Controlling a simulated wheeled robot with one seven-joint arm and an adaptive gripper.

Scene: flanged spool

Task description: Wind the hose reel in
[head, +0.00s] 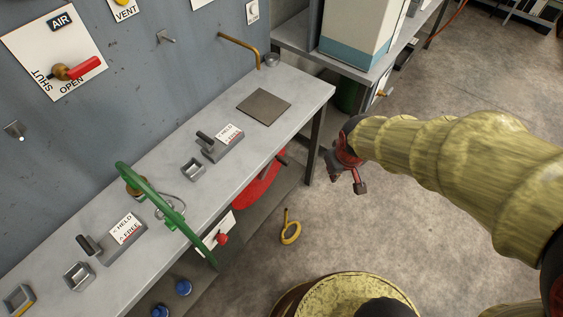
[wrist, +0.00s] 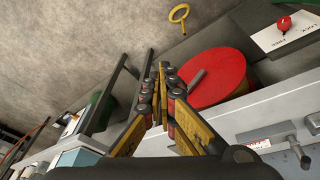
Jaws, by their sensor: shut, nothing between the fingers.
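The hose reel, a red flanged spool (head: 262,188), sits under the near edge of the grey bench and is partly hidden by it in the head view. In the wrist view its round red face (wrist: 222,78) shows more fully, with a grey peg-like handle (wrist: 197,78) near its left rim. My gripper (head: 357,182) hangs to the right of the reel, off the bench end, apart from it. In the wrist view my gripper (wrist: 160,72) has its fingers together and empty, just left of the handle. No hose can be made out.
A bench leg (head: 316,145) stands between reel and gripper. A yellow ring (head: 291,234) lies low near the floor. Open floor (head: 420,230) is to the right.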

